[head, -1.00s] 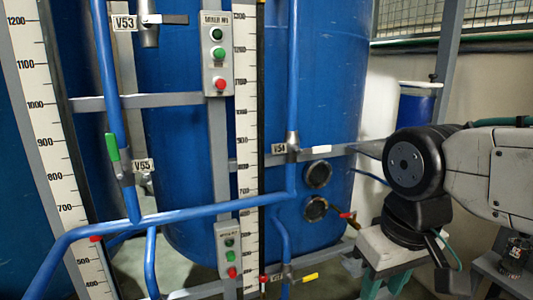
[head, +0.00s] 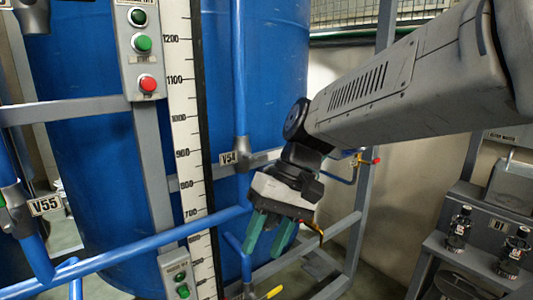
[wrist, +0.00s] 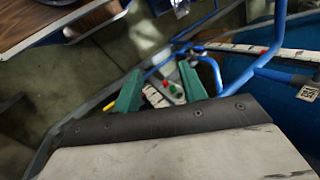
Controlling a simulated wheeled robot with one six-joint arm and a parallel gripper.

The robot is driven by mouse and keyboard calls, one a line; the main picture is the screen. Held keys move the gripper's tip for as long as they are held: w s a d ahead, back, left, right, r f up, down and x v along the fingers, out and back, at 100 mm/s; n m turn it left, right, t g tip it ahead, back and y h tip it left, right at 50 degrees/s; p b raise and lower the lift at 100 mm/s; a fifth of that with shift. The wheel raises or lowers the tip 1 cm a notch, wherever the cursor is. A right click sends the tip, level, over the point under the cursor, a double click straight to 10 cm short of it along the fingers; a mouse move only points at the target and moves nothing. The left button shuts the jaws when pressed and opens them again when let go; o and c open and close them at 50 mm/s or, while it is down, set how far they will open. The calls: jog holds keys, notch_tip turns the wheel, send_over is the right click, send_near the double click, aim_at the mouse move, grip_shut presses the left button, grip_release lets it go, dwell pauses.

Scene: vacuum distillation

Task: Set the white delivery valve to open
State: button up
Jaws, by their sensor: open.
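The valve body (head: 241,150) beside the V54 label (head: 228,158) sits on a vertical blue pipe, left of my arm. A white handle is not clearly visible there now; my arm may cover part of it. My gripper (head: 268,238) points down in front of the blue tank, below and right of that valve. Its two green fingers are apart with nothing between them. In the wrist view my gripper (wrist: 162,90) hangs over blue pipes and a button box, with a valve label (wrist: 308,92) at the right edge.
A horizontal blue pipe (head: 130,253) crosses low at left. A yellow handle (head: 273,292) is below my gripper. Valve V55 (head: 14,205) is at left. A control box (head: 140,45) and a white scale (head: 183,130) stand before the tank (head: 95,150). A bench (head: 460,250) is at right.

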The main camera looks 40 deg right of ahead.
jog(key=w+d+r+m+t+y, duration=0.2)
jog(key=w+d+y, duration=0.25)
jog(key=w, duration=0.35)
jog(key=m+t+y, duration=0.3)
jog(key=m+t, duration=0.1)
jog(key=t, duration=0.7)
send_near(271, 154)
jog(key=w, duration=0.4)
jog(key=x, duration=0.7)
jog(key=shift+a+f, duration=0.3)
jog(key=shift+a, duration=0.1)
jog(key=shift+c, duration=0.3)
grip_shut()
